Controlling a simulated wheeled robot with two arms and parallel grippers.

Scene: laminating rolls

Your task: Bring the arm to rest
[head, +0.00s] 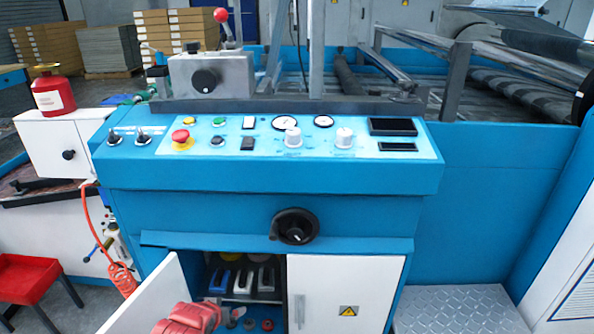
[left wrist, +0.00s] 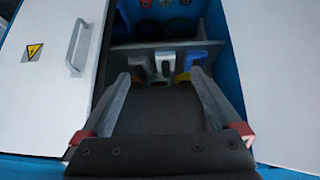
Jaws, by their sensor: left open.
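My left gripper (left wrist: 158,78) is open in the left wrist view. Its two grey fingers stand apart, with nothing seen held between them. It faces the open cabinet, toward a shelf (left wrist: 130,53) with blue, white and yellow pieces. Whether the fingers are inside the opening or just in front of it I cannot tell. In the head view a red part of my left arm (head: 188,318) shows at the bottom, before the cabinet opening; the fingers are hard to make out there. My right gripper is in neither view.
The left cabinet door (head: 155,300) stands open beside my arm. The right door (head: 345,290), with a handle and warning label, is shut. A black handwheel (head: 295,227) juts out above. A red stool (head: 28,278) stands at left, a metal step (head: 455,308) at right.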

